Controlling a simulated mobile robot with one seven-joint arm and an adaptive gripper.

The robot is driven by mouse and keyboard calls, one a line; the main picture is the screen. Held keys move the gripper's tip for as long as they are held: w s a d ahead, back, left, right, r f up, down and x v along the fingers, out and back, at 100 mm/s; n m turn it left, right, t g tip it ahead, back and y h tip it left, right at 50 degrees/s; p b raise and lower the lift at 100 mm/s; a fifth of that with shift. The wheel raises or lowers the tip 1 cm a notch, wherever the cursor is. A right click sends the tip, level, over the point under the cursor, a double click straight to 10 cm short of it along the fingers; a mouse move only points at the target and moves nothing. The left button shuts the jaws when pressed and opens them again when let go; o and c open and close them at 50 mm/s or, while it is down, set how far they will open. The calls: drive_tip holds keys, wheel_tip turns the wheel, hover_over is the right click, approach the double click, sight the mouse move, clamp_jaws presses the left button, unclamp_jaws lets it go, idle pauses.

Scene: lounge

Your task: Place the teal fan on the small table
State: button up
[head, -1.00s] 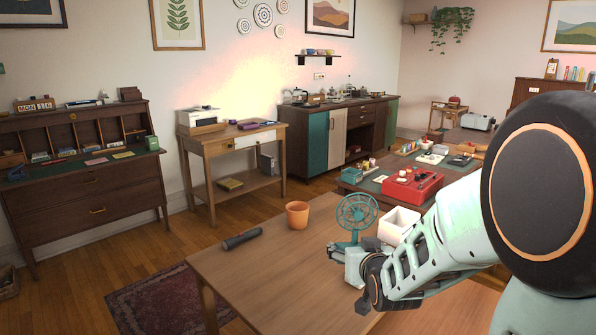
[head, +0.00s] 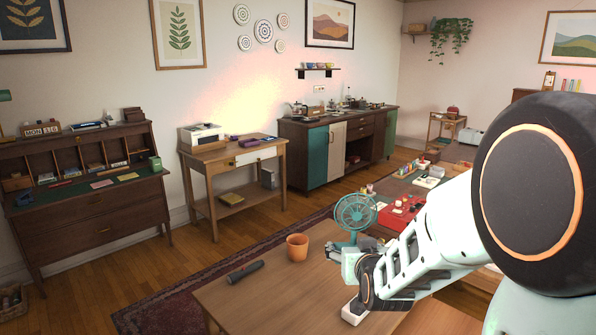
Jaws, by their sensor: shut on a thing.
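The teal fan (head: 356,212) stands upright at the end of my arm in the head view, its round cage facing the camera. My gripper (head: 350,258) is shut on the fan low down, around its base; the fingers and the fan's foot are partly hidden. Fan and gripper appear in front of or over the near wooden table (head: 250,305); I cannot tell the height. A small wooden table (head: 215,158) with a low shelf stands against the back wall. Another small wooden stand (head: 446,131) is at the far right back.
An orange pot (head: 297,247) and a dark flashlight (head: 245,272) lie on the near table. The small table by the wall carries a printer (head: 202,135) and a purple item (head: 250,142). A desk (head: 90,215) is at left. Open floor lies between.

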sight(360, 208)
wheel_tip(360, 208, up, 11)
drive_tip(key=p, duration=1)
drive_tip(key=shift+r, duration=0.15)
drive_tip(key=shift+d, duration=0.2)
